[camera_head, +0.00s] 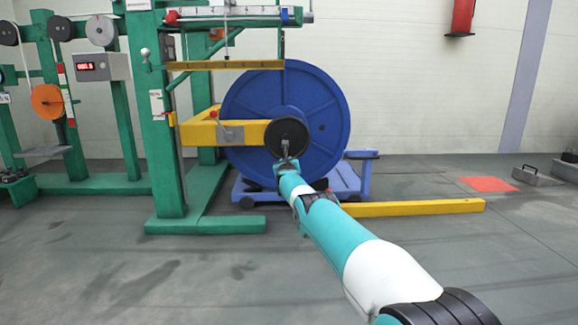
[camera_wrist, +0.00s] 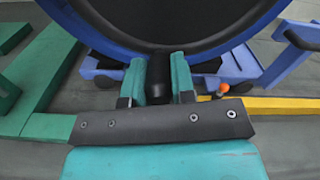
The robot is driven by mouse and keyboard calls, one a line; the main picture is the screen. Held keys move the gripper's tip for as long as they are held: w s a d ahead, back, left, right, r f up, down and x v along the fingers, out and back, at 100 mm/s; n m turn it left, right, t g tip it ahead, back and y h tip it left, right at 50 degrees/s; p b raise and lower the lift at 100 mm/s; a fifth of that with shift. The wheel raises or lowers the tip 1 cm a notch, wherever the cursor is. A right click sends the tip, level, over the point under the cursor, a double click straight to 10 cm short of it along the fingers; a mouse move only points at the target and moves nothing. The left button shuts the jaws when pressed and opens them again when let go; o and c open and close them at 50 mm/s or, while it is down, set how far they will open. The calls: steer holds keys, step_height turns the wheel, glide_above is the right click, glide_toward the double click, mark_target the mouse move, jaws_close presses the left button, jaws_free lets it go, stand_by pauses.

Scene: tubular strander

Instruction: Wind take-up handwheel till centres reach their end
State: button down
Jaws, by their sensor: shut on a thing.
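The black round handwheel (camera_head: 288,134) sits at the end of the yellow beam (camera_head: 240,133), in front of the big blue reel (camera_head: 240,95). In the wrist view its dark disc (camera_wrist: 165,22) fills the top middle. My gripper (camera_head: 287,157) is at the handwheel's lower edge. In the wrist view, my gripper's two teal fingers (camera_wrist: 160,82) are closed on a short black handle (camera_wrist: 159,68) that stands out from the disc's lower part. The centres are hidden in both views.
A green frame (camera_head: 165,120) stands left of the reel. A blue cart (camera_head: 345,180) is under it. A yellow floor bar (camera_head: 415,208) runs right of my arm. A grey lever (camera_head: 228,133) is on the beam. The front floor is clear.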

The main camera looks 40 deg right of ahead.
steer(key=shift+w+a, duration=0.2)
steer(key=shift+a, duration=0.1)
steer(key=shift+r+m+p, duration=0.2)
steer(key=shift+m+p, duration=0.1)
steer(key=shift+p, duration=0.25)
steer(key=shift+a+f, duration=0.15)
steer(key=shift+f, duration=0.1)
steer(key=c, duration=0.9)
jaws_free()
steer(key=shift+c, duration=0.2)
steer(key=shift+r, duration=0.1)
steer(key=shift+s+d, duration=0.2)
steer(key=shift+d, duration=0.05)
